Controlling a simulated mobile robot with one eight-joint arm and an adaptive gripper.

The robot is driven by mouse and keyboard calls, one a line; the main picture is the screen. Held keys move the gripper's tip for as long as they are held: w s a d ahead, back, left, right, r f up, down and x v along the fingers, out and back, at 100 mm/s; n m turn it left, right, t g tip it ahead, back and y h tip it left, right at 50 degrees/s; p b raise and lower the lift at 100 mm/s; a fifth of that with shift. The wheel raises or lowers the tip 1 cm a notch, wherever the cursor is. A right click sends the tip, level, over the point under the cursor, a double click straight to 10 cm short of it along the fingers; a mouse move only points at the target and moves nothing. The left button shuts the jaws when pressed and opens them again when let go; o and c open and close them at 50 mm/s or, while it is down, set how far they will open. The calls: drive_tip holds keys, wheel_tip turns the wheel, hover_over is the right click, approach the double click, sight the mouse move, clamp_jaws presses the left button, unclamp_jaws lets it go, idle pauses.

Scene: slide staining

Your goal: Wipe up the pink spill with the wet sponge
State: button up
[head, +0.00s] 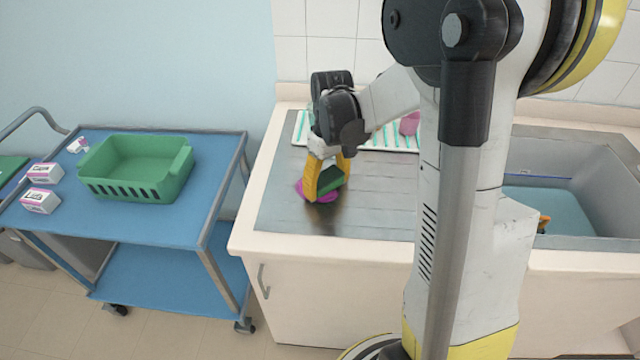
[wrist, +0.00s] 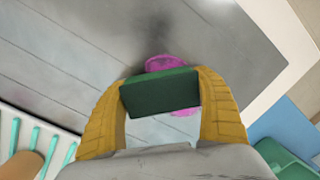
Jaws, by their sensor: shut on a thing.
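My gripper (head: 327,178) has yellow fingers and is shut on a dark green sponge (wrist: 160,93), gripped by its two ends. The green sponge also shows between the fingers in the head view (head: 330,180). The pink-magenta spill (head: 321,197) lies on the grey metal draining surface at the front left of the sink unit. In the wrist view, parts of the spill (wrist: 170,63) show beyond the sponge and on its near side. The sponge is over the spill and hides its middle. I cannot tell whether the sponge touches the surface.
A white rack with teal bars (head: 381,139) and a pink thing (head: 409,123) stand behind my gripper. The sink basin (head: 574,170) is at the right. A blue trolley (head: 150,212) at the left holds a green basket (head: 135,188) and small boxes (head: 41,201).

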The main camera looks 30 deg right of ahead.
sight(340, 195)
drive_tip(key=s+d, duration=0.2)
drive_tip(key=shift+d+r, duration=0.1)
drive_tip(key=shift+d, duration=0.3)
drive_tip(key=shift+s+a+f, duration=0.2)
drive_tip(key=shift+s+a, duration=0.2)
drive_tip(key=shift+s, duration=0.1)
drive_tip(key=shift+w+a+r, duration=0.1)
drive_tip(key=shift+w+a, duration=0.3)
drive_tip(key=shift+a, duration=0.3)
drive_tip(key=shift+w+a, duration=0.35)
drive_tip(key=shift+a, duration=0.35)
drive_tip(key=shift+w+a+r, duration=0.1)
drive_tip(key=shift+w+a, duration=0.7)
drive_tip(key=shift+a, duration=0.3)
drive_tip(key=shift+w+a+f, duration=0.1)
drive_tip(key=shift+w+a, duration=0.7)
drive_tip(key=shift+a, duration=0.25)
drive_tip(key=shift+w+a+r, duration=0.1)
drive_tip(key=shift+w+a, duration=0.7)
drive_tip(key=shift+a, duration=0.3)
drive_tip(key=shift+w+a, duration=0.1)
drive_tip(key=shift+s+d, duration=1.1)
drive_tip(key=shift+d, duration=0.5)
drive_tip(key=shift+s+d, duration=1.1)
drive_tip(key=shift+d, duration=0.45)
drive_tip(key=shift+s+d, duration=1.1)
drive_tip(key=shift+d, duration=0.5)
drive_tip(key=shift+w+r+p, duration=0.1)
drive_tip(key=shift+r+p, duration=2.1)
drive_tip(key=shift+r, duration=0.7)
